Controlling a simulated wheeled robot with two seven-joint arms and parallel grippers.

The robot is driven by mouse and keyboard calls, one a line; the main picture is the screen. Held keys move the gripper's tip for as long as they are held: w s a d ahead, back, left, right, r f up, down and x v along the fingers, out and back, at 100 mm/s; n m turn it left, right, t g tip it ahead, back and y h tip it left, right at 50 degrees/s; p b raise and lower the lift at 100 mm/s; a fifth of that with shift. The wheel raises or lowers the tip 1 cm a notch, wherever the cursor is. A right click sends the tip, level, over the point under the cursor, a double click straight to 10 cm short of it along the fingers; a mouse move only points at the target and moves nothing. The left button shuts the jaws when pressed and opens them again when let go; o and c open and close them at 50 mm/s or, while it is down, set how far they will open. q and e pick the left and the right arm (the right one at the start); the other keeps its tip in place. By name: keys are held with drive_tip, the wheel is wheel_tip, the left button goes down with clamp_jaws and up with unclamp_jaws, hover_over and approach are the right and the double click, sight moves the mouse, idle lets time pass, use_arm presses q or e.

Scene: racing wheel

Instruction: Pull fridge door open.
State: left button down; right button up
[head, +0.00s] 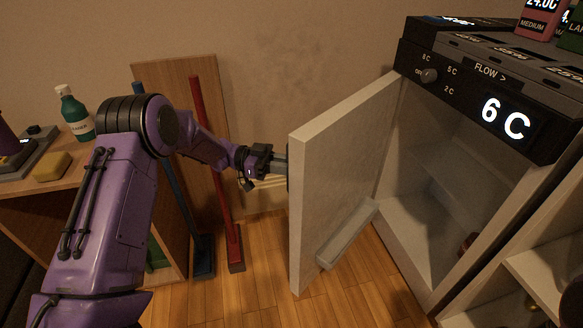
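The fridge (410,222) stands at the right with a black top panel showing "6 C". Its white door (345,165) stands wide open, swung out to the left, with a small shelf (347,234) on its inner face. My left gripper (284,160) is at the outer side of the door near its free edge. Its fingertips are partly hidden behind the door, so I cannot tell whether it holds a handle. My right gripper is not in view.
A wooden side table (30,188) with a green bottle (75,114) and a yellow sponge (52,166) stands at the left. A red-handled broom (216,170) and a blue-handled one (184,210) lean by the wall. The wooden floor (265,270) before the door is clear.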

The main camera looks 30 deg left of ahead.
use_arm(q)
drive_tip(key=c, duration=1.2)
unclamp_jaws()
drive_tip(key=shift+o, duration=0.2)
drive_tip(key=p+v, duration=0.1)
drive_tip(key=v, duration=0.9)
drive_tip(key=shift+a, duration=0.25)
